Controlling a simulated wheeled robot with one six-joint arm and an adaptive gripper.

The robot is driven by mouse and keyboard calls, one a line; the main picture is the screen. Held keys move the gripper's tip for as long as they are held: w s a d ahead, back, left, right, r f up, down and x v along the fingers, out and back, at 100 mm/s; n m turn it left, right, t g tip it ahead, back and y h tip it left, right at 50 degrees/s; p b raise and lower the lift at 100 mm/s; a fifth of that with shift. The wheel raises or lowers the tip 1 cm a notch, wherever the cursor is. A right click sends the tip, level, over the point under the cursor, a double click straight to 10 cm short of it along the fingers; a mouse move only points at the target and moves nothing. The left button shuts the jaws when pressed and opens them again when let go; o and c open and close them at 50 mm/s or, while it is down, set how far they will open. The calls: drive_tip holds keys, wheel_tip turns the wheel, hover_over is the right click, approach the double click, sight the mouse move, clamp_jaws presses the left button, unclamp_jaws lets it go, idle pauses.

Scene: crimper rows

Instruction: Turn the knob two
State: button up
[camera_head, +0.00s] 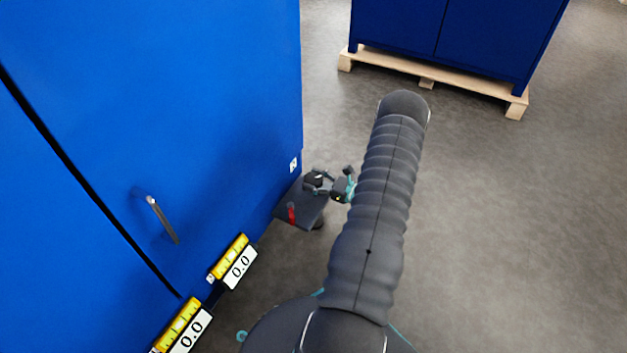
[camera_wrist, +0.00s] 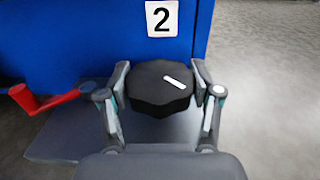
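A black faceted knob (camera_wrist: 158,88) with a white pointer line sits in the middle of the wrist view, below a white label with a 2 (camera_wrist: 162,18). The pointer line slants from upper left to lower right. My gripper (camera_wrist: 160,80) has one finger on each side of the knob. The fingers are very close to its sides, and I cannot tell whether they touch it. In the head view my gripper (camera_head: 321,183) is at the dark knob (camera_head: 312,179) over a grey shelf, beside the blue cabinet.
A red lever (camera_wrist: 42,99) stands left of the knob and shows in the head view (camera_head: 291,212). The blue cabinet (camera_head: 190,80) has a metal handle (camera_head: 162,219) and displays reading 0.0 (camera_head: 240,266). Another blue cabinet rests on a pallet (camera_head: 430,75). Floor at right is clear.

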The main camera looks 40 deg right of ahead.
drive_tip(key=c, duration=0.3)
drive_tip(key=shift+m+t+h, duration=0.6)
drive_tip(key=shift+m+h, duration=0.6)
drive_tip(key=shift+h, duration=0.5)
drive_tip(key=shift+c, duration=0.2)
drive_tip(key=o, duration=1.1)
drive_tip(key=shift+o, duration=0.2)
drive_tip(key=v, duration=1.2)
drive_tip(key=shift+a, duration=0.1)
